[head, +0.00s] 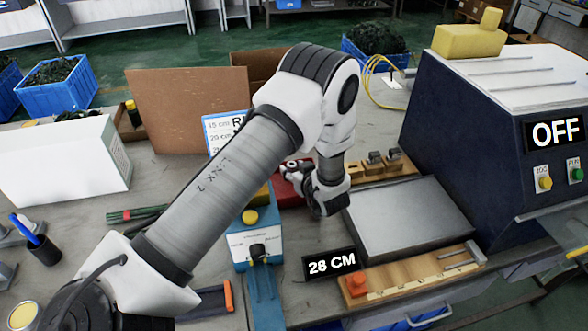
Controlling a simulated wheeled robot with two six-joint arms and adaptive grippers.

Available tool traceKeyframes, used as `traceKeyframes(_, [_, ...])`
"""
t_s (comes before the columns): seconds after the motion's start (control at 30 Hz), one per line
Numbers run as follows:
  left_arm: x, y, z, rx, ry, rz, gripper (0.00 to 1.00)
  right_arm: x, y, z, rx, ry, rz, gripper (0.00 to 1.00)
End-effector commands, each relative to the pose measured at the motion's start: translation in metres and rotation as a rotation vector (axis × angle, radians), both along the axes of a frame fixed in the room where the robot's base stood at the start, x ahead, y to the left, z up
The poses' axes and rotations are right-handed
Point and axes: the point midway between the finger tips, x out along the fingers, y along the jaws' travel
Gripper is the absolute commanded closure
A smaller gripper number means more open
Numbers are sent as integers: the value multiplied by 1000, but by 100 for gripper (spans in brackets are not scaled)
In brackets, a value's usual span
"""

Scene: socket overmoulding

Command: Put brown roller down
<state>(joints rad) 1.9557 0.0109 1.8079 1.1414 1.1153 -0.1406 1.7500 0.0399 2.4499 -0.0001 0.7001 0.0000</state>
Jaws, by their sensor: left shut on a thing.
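My left arm reaches across the middle of the bench in the head view. My left gripper (297,174) is at its end, low over the bench, beside a small red thing (289,194). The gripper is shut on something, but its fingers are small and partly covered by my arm. The brown roller does not show clearly; I take it to be the held thing, hidden at the fingers. I cannot tell whether it touches the bench. My right gripper is not in view.
A dark machine marked OFF (490,125) stands at the right, with a grey plate (408,215) before it. A wooden fixture (415,275) lies beside a 28 CM sign (331,263). A blue device (254,240) stands left of the plate. A white box (65,155) is at the left.

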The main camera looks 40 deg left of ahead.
Motion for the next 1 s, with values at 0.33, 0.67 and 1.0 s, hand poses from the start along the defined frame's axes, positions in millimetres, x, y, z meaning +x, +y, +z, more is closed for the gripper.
traceKeyframes(0.33, [-3,-1,-9,-6,11,-1,31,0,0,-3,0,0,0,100])
traceKeyframes(0.67, [-4,-1,3,-7,15,0,31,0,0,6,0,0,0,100])
traceKeyframes(1.0, [-36,-68,38,1,7,-7,31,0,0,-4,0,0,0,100])
